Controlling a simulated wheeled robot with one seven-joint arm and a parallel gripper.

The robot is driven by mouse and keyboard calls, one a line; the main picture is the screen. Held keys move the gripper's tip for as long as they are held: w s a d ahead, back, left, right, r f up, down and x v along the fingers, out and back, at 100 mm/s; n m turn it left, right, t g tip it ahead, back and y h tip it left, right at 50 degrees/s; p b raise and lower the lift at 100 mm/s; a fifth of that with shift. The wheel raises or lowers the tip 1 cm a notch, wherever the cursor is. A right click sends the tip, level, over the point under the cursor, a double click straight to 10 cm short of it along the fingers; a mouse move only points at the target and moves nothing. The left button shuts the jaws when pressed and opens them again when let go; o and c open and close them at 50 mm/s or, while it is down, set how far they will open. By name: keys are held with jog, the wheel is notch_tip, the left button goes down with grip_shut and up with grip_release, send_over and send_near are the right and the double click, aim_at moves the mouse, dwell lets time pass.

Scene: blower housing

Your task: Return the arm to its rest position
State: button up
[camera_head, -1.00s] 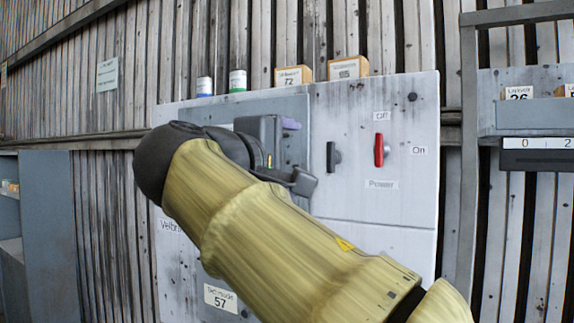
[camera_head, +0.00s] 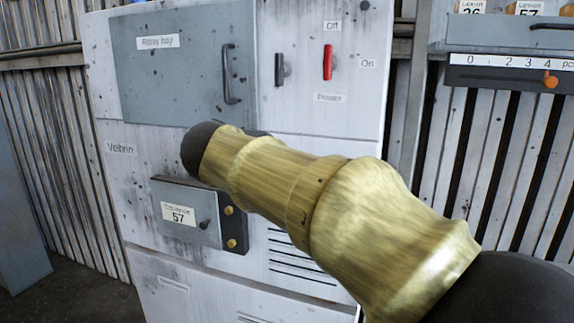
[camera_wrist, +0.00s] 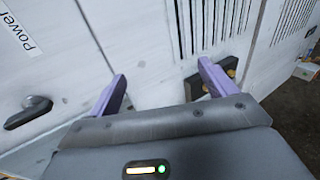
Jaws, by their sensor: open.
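My gripper (camera_wrist: 160,90) shows in the wrist view with its two purple fingers spread apart and nothing between them. In the head view my yellow arm reaches across the front of the white cabinet (camera_head: 350,105), and its dark far end hides the gripper. The cabinet has a grey door (camera_head: 185,75) at upper left, shut, with a bar handle (camera_head: 230,75). A red power lever (camera_head: 328,62) points up towards the "Off" label. A dark handle (camera_head: 280,70) is left of it. In the wrist view a dark handle (camera_wrist: 28,112) shows at the left.
A small grey box labelled 57 (camera_head: 180,215) with yellow knobs juts from the cabinet front, near my arm. A grey shelf unit (camera_head: 500,35) with a numbered scale and orange slider is at upper right. Dark floor (camera_head: 75,290) is clear at lower left.

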jog(key=s+d+f+m+g+y+p, duration=0.1)
jog(key=s+d+f+m+g+p, duration=0.15)
jog(key=d+f, duration=0.5)
jog(key=s+d+f+m+g+y+p, duration=0.1)
jog(key=s+d+f+m+g, duration=0.25)
jog(key=f, duration=0.75)
jog(key=s+d+f+m+g+y+p, duration=0.1)
jog(key=s+d+f+m, duration=0.3)
jog(key=s+f, duration=0.1)
jog(key=s+d+f+m+g+p, duration=0.2)
jog(key=s+d+f+m, duration=0.2)
jog(key=s, duration=0.4)
jog(key=shift+f+m+y, duration=0.3)
jog(key=shift+f+y, duration=0.1)
jog(key=shift+f, duration=0.25)
jog(key=shift+w, duration=0.1)
